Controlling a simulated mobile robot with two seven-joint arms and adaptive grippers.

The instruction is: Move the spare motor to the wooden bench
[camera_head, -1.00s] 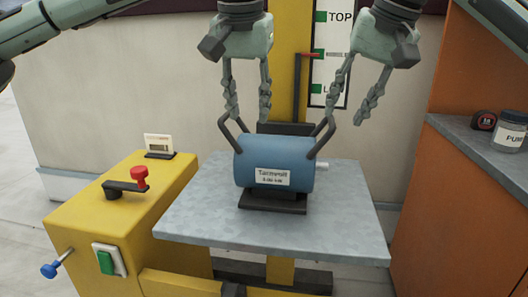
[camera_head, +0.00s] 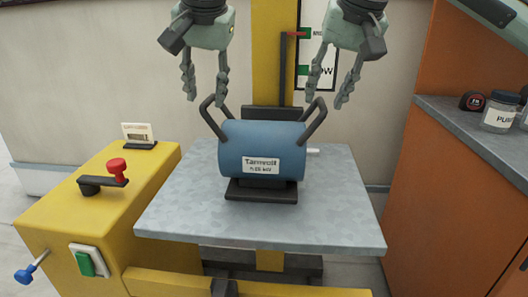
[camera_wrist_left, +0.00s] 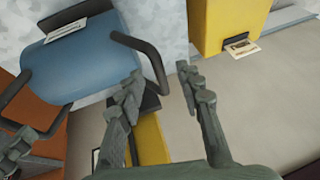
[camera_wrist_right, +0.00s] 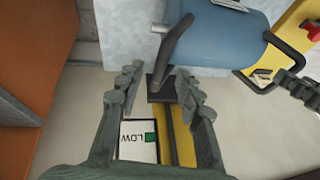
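The spare motor (camera_head: 262,162) is a blue cylinder with a white label and two dark loop handles, sitting on a black foot on the grey lift platform (camera_head: 350,225). My left gripper (camera_head: 205,98) is open and empty above and behind the motor's left handle (camera_head: 212,118). My right gripper (camera_head: 331,100) is open and empty just above and behind the right handle (camera_head: 314,122). In the left wrist view the motor (camera_wrist_left: 85,55) lies left of the open fingers. In the right wrist view a handle (camera_wrist_right: 172,50) stands just beyond the open fingers. I cannot identify the wooden bench.
The yellow lift housing (camera_head: 90,215) at left carries a red-knobbed lever (camera_head: 115,170), a green switch (camera_head: 88,262) and a blue-tipped knob (camera_head: 27,272). A yellow mast (camera_head: 272,50) rises behind the motor. An orange cabinet (camera_head: 440,190) at right holds a jar (camera_head: 499,112) and a tape measure (camera_head: 472,101).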

